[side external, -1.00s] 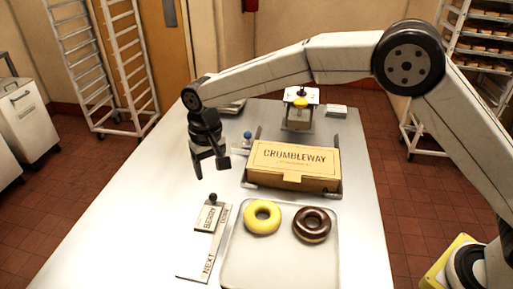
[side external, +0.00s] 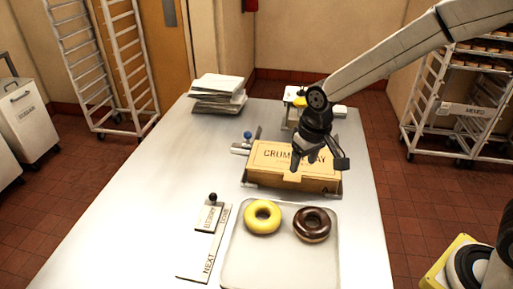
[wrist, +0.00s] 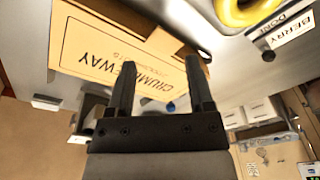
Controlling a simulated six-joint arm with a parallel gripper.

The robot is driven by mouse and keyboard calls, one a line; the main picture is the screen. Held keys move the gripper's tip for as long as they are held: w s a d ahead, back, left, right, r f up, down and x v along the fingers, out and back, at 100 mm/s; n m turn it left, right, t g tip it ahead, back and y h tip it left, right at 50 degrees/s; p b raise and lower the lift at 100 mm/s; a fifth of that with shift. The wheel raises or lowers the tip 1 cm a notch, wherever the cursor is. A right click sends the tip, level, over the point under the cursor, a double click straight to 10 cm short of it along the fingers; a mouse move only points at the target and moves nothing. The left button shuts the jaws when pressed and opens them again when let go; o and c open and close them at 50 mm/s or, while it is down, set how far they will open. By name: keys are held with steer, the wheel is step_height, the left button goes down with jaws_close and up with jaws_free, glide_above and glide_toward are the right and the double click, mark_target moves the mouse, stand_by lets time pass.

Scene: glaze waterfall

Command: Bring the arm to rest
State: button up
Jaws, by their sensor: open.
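My gripper (side external: 318,166) is open and empty. In the side external view it hangs in front of the right part of the cardboard box marked CRUMBLEWAY (side external: 268,165), covering part of its lettering. In the wrist view both fingers of my gripper (wrist: 158,85) stand apart with nothing between them, and the box (wrist: 95,45) lies beyond them. I cannot tell the exact gap between gripper and box. The box lid is down, with a front flap showing.
A tray (side external: 280,274) holds a yellow donut (side external: 262,217) and a chocolate donut (side external: 312,225). A sign board (side external: 210,258) with a slider lies left of it. A paper stack (side external: 218,95) and a small stand (side external: 293,112) are behind. The table's left side is clear.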

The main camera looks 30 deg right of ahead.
steer(key=s+d+f, duration=0.1)
steer(key=s+d, duration=0.2)
steer(key=s, duration=0.3)
steer(key=s+d+f+t, duration=0.1)
steer(key=s+d, duration=0.3)
steer(key=s, duration=0.2)
steer(key=shift+d+f, duration=0.1)
stand_by(1.0)
